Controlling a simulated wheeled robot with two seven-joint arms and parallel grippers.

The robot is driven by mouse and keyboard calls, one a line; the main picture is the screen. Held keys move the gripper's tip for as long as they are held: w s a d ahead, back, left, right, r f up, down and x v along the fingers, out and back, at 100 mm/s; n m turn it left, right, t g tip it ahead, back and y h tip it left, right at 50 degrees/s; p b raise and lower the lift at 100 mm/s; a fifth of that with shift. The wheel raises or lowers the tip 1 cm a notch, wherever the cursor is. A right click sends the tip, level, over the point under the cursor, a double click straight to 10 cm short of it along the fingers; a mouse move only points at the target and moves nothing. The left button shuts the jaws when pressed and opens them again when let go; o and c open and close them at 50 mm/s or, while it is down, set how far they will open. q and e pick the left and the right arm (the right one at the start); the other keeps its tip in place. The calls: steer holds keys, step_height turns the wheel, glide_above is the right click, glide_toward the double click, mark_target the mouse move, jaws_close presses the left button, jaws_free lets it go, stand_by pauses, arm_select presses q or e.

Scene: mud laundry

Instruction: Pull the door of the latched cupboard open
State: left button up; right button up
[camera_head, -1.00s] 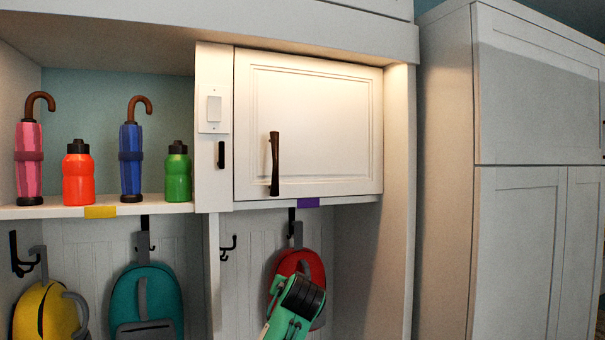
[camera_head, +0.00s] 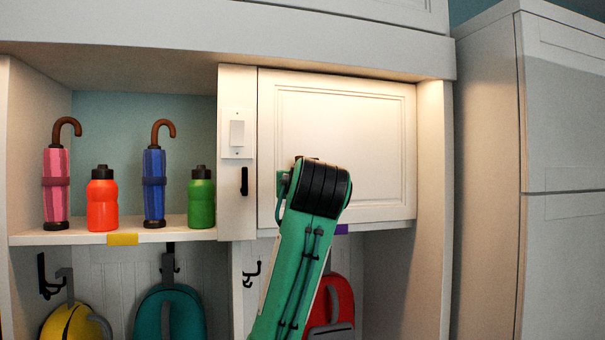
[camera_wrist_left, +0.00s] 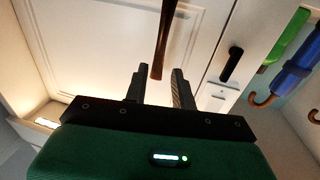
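The cupboard door (camera_head: 380,130) is a white panelled door that looks closed. Its dark brown upright handle (camera_wrist_left: 163,35) shows in the left wrist view; in the head view my arm covers it. My left gripper (camera_wrist_left: 158,72) is open, with one finger on each side of the handle's near end. I cannot tell whether either finger touches it. In the head view my green and black left arm rises in front of the door and its fingers are hidden. A small black latch (camera_head: 244,181) is on the post left of the door; it also shows in the left wrist view (camera_wrist_left: 231,65). My right gripper is not in view.
A light switch (camera_head: 237,133) is above the latch. The open shelf (camera_head: 80,238) at left holds a pink umbrella (camera_head: 56,185), a blue umbrella (camera_head: 154,185), an orange bottle (camera_head: 102,205) and a green bottle (camera_head: 201,202). Bags hang below. A tall cabinet (camera_head: 490,180) stands at right.

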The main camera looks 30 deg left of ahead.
arm_select(q)
steer(key=shift+p+x, duration=2.15)
steer(key=shift+x, duration=2.45)
steer(key=shift+f, duration=0.1)
steer(key=shift+s, duration=0.1)
jaws_close()
